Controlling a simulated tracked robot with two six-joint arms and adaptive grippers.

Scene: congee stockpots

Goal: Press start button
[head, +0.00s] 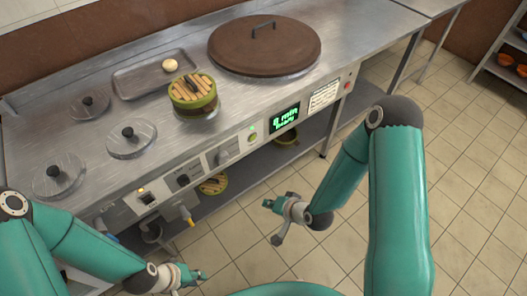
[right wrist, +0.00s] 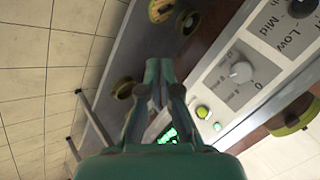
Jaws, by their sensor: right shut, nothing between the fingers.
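The green button (head: 252,137) sits on the stove's front panel, just left of the lit display (head: 285,119) with green text. In the right wrist view the round yellow-green button (right wrist: 203,112) is right of my fingers, with a small green light (right wrist: 217,126) beside it. Its label is too small to read. My right gripper (head: 268,204) is in front of and below the panel, apart from the button.
A red button (head: 347,85) is at the panel's right end. Knobs (head: 223,157) lie left of the green button. A large brown-lidded pot (head: 264,47), a bamboo-lidded pot (head: 193,92) and a tray (head: 135,82) are on the counter. The tiled floor in front is clear.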

